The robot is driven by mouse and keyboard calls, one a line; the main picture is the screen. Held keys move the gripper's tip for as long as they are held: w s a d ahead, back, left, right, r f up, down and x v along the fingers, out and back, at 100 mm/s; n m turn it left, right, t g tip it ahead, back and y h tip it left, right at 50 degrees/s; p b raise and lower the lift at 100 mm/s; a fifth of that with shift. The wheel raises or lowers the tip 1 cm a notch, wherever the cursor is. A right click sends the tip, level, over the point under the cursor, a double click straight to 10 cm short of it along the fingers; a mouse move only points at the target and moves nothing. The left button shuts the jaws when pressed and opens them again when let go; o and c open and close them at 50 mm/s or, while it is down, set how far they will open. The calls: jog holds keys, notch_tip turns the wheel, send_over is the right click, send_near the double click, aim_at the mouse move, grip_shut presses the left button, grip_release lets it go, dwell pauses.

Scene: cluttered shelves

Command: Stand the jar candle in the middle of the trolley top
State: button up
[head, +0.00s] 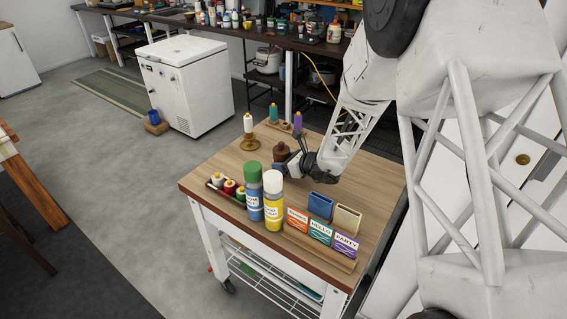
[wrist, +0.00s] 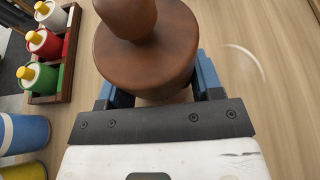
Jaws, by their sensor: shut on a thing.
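A round brown thing with a knob on top, apparently the jar candle (head: 282,152), is upright near the middle of the wooden trolley top (head: 373,190). It fills the upper middle of the wrist view (wrist: 145,52), where its wide upper part hides most of its lower body. My gripper (head: 287,165) is shut on it from the near right side, with a blue-padded finger on each side in the wrist view (wrist: 160,92). I cannot tell whether its base touches the wood. A thin pale arc shows on the wood to its right in the wrist view.
A blue bottle (head: 254,200) and a yellow bottle (head: 273,205) stand in front. A tray of small bottles (head: 215,184) is at left. Small label packets (head: 320,231) stand front right.

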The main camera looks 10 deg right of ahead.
jog(key=o, duration=1.6)
jog(key=shift+f, duration=0.1)
jog(key=shift+s+d+r, duration=0.1)
jog(key=shift+r, duration=0.1)
jog(key=shift+v, duration=5.9)
